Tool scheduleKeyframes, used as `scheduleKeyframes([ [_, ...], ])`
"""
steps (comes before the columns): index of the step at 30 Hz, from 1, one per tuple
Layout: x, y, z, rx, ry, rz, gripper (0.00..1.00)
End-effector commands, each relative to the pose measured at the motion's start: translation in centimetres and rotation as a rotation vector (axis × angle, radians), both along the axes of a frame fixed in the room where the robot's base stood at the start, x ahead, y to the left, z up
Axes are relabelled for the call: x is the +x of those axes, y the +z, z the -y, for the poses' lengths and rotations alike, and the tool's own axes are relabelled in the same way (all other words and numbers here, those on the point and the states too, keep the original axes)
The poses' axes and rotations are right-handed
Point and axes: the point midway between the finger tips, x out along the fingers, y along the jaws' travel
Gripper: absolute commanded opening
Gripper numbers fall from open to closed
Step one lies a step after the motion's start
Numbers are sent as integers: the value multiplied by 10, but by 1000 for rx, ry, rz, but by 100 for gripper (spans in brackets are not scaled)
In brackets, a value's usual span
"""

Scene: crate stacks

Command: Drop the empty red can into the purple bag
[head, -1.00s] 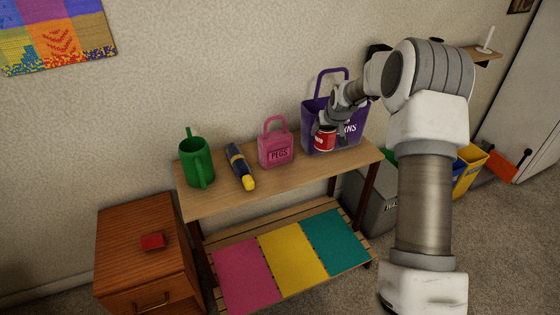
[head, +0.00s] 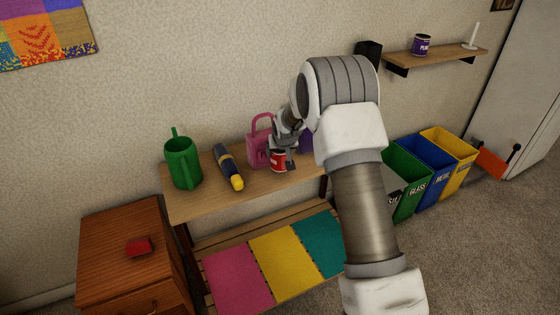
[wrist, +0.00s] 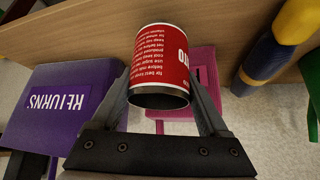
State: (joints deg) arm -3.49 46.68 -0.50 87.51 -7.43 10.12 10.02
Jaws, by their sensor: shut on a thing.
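My gripper (head: 282,163) is shut on the red can (head: 277,160), which has a white-lettered label. In the wrist view the can (wrist: 160,55) sits between the two fingers, its dark end toward the palm. In the head view the can is in front of the lower right of the pink PEGS bag (head: 258,150). The purple bag (head: 306,143) is mostly hidden behind my arm there, with only a sliver showing. In the wrist view the purple bag (wrist: 60,105), lettered RETURNS, is left of the can, apart from it.
Green, blue and yellow bins (head: 447,147) stand on the floor at right. A wall shelf (head: 440,60) holds a purple tin (head: 421,45).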

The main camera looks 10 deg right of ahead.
Motion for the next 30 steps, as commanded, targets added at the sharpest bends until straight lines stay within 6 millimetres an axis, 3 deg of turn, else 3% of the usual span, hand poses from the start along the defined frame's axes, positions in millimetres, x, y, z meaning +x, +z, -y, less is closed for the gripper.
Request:
scheduleKeyframes([
  [1, -1, -14, 0, -1, 1, -4, 0],
  [4, 0, -27, 0, 0, 0, -2, 0],
  [16, 0, -31, 0, 0, 0, -1, 0],
  [17, 0, -31, 0, -1, 1, -1, 80],
  [18, 0, -30, 0, -1, 1, -1, 87],
  [21, 0, -30, 0, -1, 1, -1, 100],
  [30, 0, -25, 0, 0, 0, 0, 100],
])
